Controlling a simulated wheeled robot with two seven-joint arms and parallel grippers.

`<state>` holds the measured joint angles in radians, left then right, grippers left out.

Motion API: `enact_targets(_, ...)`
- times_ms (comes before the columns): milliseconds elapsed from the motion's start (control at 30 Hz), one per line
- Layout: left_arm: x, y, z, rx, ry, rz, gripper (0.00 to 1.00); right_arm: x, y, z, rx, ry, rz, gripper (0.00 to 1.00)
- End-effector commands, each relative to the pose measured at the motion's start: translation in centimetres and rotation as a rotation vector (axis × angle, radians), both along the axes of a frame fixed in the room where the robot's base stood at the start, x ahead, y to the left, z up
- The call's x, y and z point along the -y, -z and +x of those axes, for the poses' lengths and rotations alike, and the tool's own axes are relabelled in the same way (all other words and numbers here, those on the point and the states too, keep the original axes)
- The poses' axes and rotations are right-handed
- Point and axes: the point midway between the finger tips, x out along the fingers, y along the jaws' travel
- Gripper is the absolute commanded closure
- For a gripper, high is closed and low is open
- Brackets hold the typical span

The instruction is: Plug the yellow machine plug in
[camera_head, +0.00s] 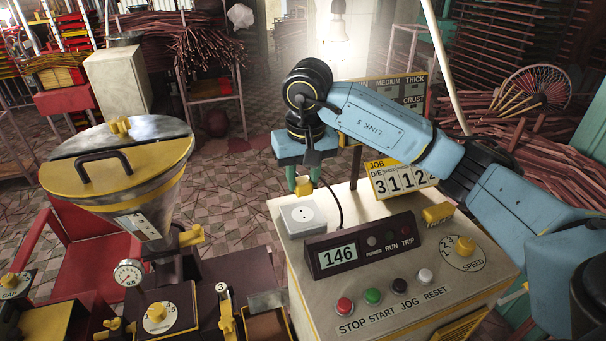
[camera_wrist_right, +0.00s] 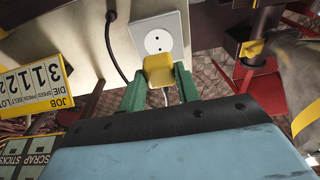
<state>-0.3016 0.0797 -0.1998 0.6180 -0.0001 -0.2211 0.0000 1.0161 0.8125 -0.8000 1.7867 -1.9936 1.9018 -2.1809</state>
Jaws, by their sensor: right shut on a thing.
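My right gripper (camera_head: 305,181) is shut on a yellow plug (camera_head: 304,188), just behind the far edge of the white socket (camera_head: 303,218) on the cream control cabinet. In the right wrist view, the plug (camera_wrist_right: 158,71) sits between my green fingers (camera_wrist_right: 159,82). The socket plate (camera_wrist_right: 160,36) is just beyond it, and its two holes are uncovered, so the plug is not in them. The plug's prongs are hidden. A black cable (camera_head: 341,207) loops down beside the socket; its link to the plug cannot be made out. My left gripper is not in view.
A display box reading 146 (camera_head: 338,257) stands close in front of the socket, with coloured buttons (camera_head: 372,296) nearer. The hopper machine (camera_head: 120,180) is to the left. Tiled floor lies behind the cabinet.

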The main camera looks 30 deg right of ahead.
Motion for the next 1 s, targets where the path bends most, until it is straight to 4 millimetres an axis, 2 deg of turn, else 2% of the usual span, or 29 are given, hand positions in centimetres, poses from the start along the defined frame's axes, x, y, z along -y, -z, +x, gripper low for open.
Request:
enact_targets(133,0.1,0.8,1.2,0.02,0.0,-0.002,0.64,0.0,1.4,0.0,0.0,0.0,0.0,0.91)
enact_targets(500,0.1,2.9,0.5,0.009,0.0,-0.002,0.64,0.0,4.7,0.0,0.0,-0.001,0.0,0.91)
enact_targets(1000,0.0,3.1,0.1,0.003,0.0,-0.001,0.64,0.0,5.1,0.0,0.001,-0.001,0.0,0.91)
